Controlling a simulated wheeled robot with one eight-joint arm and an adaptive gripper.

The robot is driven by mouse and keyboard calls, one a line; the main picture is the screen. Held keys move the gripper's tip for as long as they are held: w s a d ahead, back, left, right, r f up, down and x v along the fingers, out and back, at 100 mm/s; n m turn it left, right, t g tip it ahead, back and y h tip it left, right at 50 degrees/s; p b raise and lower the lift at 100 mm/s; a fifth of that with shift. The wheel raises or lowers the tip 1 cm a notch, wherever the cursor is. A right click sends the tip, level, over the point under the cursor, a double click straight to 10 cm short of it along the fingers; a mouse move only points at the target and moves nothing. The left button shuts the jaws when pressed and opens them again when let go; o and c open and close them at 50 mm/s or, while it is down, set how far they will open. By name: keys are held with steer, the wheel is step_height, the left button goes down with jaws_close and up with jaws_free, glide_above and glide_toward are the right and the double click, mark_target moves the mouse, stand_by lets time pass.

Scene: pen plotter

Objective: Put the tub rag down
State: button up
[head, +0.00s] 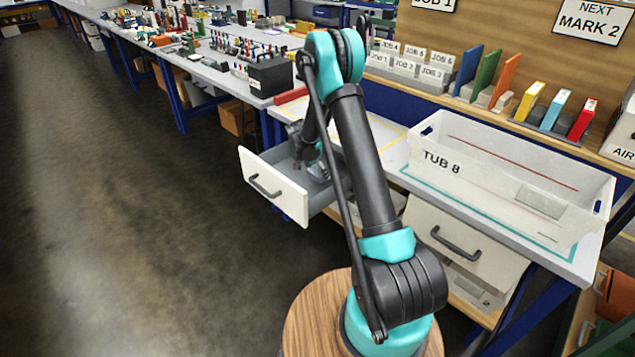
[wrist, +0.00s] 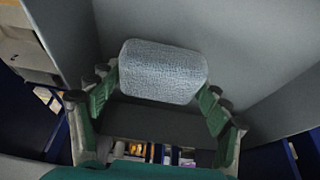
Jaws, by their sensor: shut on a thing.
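The tub rag (wrist: 163,71) is a pale blue-grey folded block with a towel-like weave, seen in the wrist view. My gripper (wrist: 160,88) is shut on it, with one green finger pad at each end of the rag. In the head view my gripper (head: 316,168) reaches down into an open drawer (head: 273,186) with a white front and grey inside. Grey walls surround the rag in the wrist view. Whether the rag touches the drawer floor cannot be told. My arm hides part of the drawer in the head view.
A clear white bin marked TUB 8 (head: 520,180) stands on the bench right of my arm. A second white drawer (head: 465,245) lies below it. A red bar (head: 291,95) and a dark box (head: 270,76) are behind the open drawer. The floor at left is clear.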

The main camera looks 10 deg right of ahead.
mark_target(318, 188)
steer(key=shift+f, duration=2.7)
steer(key=o, duration=1.2)
steer(key=shift+f, duration=0.1)
